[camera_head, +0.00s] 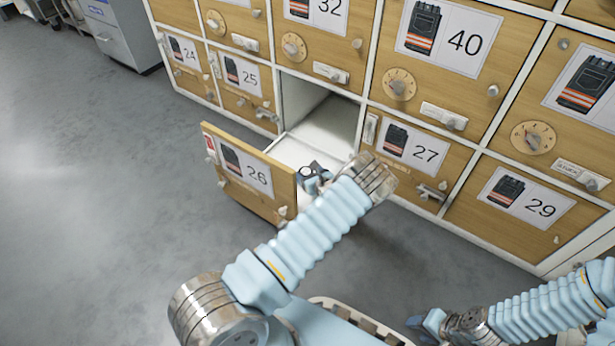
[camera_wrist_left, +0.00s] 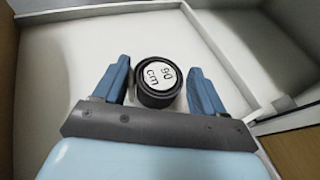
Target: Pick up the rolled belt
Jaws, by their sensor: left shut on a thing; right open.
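The rolled belt is a small black coil with a white round label reading "90 cm" (camera_wrist_left: 157,78) in the left wrist view. It is in the open drawer 26 (camera_head: 245,172), whose inside is white (camera_wrist_left: 60,60). My left gripper (camera_head: 309,174) reaches down into this drawer. Its two blue fingers (camera_wrist_left: 160,88) stand on either side of the belt and are shut on it. Whether the belt touches the drawer floor cannot be told. My right gripper (camera_head: 430,322) is open at the bottom of the head view, away from the drawer, and partly cut off.
Drawer 26 sticks out from a wall of wooden lockers. Closed locker 27 (camera_head: 408,150) is right of the opening, locker 25 (camera_head: 243,80) left. Lockers 40 (camera_head: 440,60) and 29 (camera_head: 515,200) are also closed. The grey floor (camera_head: 90,200) at left is clear.

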